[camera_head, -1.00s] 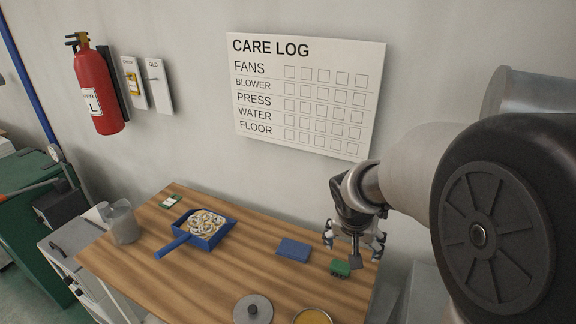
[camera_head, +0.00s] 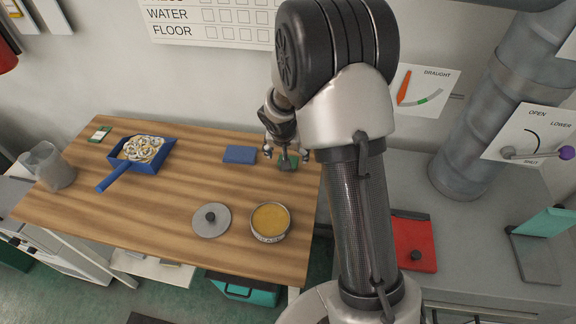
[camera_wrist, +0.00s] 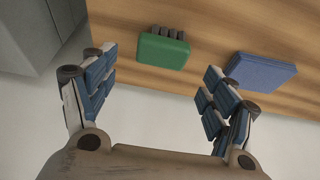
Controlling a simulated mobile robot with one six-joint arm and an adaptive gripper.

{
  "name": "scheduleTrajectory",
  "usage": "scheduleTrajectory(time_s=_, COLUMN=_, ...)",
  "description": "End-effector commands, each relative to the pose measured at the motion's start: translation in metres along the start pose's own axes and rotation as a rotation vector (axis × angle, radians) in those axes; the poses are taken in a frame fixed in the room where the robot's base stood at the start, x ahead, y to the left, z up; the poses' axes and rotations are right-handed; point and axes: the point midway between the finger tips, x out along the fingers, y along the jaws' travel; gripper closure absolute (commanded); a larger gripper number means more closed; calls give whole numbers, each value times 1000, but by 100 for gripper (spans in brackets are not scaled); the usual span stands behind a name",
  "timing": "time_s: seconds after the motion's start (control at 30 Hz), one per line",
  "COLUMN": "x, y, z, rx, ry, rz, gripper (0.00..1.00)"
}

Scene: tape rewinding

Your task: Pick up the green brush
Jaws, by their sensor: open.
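The green brush (camera_head: 287,162) lies on the wooden table (camera_head: 120,211) near its right back edge, partly hidden behind my gripper in the head view. In the wrist view the green brush (camera_wrist: 163,50) shows as a green block with dark bristle tufts along one side. My gripper (camera_head: 287,155) is open and empty, its fingers apart. In the wrist view my gripper (camera_wrist: 157,95) has its fingers on either side below the brush in the picture, with nothing between them. The brush appears a little beyond the fingertips.
A tin of yellow stuff (camera_head: 270,221), a grey lid (camera_head: 211,220) and a blue dustpan (camera_head: 120,173) with rings stand on the table. The table's middle is clear.

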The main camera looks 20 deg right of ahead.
Motion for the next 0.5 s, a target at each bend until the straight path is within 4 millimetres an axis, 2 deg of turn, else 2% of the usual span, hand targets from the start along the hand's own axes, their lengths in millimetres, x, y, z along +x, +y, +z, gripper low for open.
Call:
scheduleTrajectory(time_s=0.23, x=15, y=0, z=3, rx=-1, ry=-1, rz=1, gripper=22)
scheduleTrajectory(time_s=0.5, x=54, y=-1, z=8, rx=0, ry=-2, rz=1, gripper=22)
